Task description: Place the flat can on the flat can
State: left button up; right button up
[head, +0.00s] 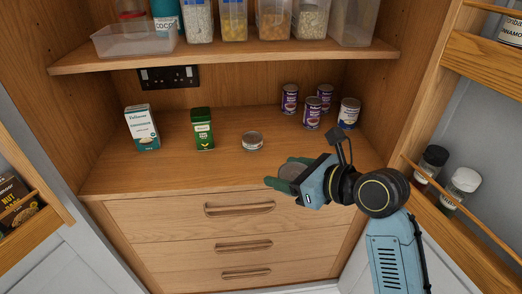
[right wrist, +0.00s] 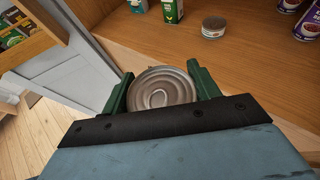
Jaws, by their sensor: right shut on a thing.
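One flat can (head: 252,141) stands on the wooden counter in the middle of the cupboard. It also shows in the right wrist view (right wrist: 214,27) at the upper right. My right gripper (head: 285,177) is shut on a second flat can (right wrist: 160,89), with a green finger on each side of it. The held can shows partly in the head view (head: 291,172), in front of the counter's edge and to the lower right of the standing can. The two cans are apart. My left gripper is not in view.
Several tall cans (head: 312,113) stand at the back right of the counter. A green box (head: 203,129) and a white box (head: 142,127) stand to the left. A shelf with containers (head: 230,58) is above. Door racks flank both sides. Counter around the standing can is clear.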

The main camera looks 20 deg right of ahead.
aim_at(252, 136)
jog(key=u, duration=0.55)
jog(key=i, duration=0.9)
jog(key=z, duration=0.55)
